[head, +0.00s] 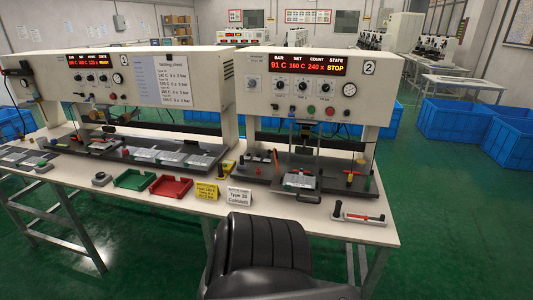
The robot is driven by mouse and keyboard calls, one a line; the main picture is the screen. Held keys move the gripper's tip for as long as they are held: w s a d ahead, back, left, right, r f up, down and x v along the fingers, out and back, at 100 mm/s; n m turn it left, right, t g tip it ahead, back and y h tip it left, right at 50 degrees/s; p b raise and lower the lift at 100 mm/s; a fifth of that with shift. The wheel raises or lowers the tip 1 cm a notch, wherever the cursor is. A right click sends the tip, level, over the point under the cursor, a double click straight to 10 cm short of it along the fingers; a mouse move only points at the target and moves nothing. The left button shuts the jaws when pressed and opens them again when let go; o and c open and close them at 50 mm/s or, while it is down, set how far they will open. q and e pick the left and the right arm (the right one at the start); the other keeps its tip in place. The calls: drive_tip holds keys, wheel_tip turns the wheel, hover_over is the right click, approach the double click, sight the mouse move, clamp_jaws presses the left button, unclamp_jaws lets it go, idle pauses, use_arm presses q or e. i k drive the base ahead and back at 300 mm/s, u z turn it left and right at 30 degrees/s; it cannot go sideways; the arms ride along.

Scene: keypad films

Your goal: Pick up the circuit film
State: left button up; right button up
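No piece is clearly marked as the circuit film at this size. A pale flat sheet (299,181) lies on the bed of the right press, and it may be a film. Several similar pale pieces (172,157) lie in a row on the dark bed of the left press. Neither of my grippers shows in the head view. A black ribbed part of my own body fills the bottom middle and hides the front edge of the table there.
The right press (308,92) reads 91 C and STOP. The left press (150,80) stands beside it. A green tray (131,181), a red tray (170,187), a yellow sign (206,193), a white sign (239,197) and a red-striped tool (360,217) lie along the front. Blue crates (450,121) stand right.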

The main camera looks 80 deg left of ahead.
sight(290, 180)
drive_tip(key=u, duration=0.95)
drive_tip(key=i, duration=0.85)
drive_tip(key=u, duration=0.75)
